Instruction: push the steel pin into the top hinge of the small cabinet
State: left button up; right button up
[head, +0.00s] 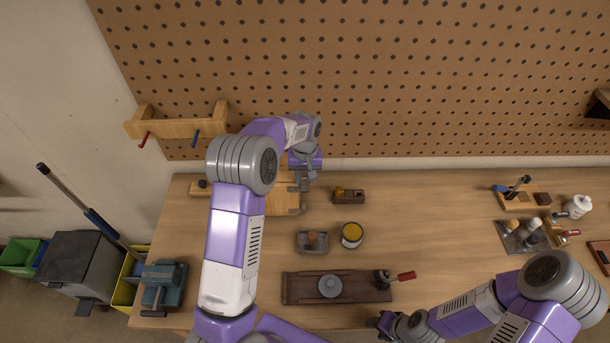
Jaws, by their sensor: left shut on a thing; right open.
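The small wooden cabinet (283,203) sits at the back left of the bench, against the pegboard wall. My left arm covers much of it. My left gripper (303,179) is at the cabinet's right edge, near its upper right corner, and is shut. The thing in its jaws, seemingly the steel pin, is too small to make out. The top hinge is hidden by the gripper, so I cannot tell how the pin stands to it. My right gripper (377,323) is open, low over the bench's front edge, far from the cabinet.
A small wooden block (348,196), a grey tray (312,241), a yellow-topped tin (352,235) and a dark board (302,287) lie right of my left arm. A blue vise (163,284) is at the front left. The bench's right middle is clear.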

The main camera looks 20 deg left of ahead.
aim_at(305, 175)
pick_arm(q)
jog(key=shift+f, duration=0.2)
jog(key=o, duration=1.1)
jog(key=shift+o, duration=0.2)
jog(key=shift+r, duration=0.1)
notch_tip(305, 175, up, 8)
jog(key=shift+f, duration=0.25)
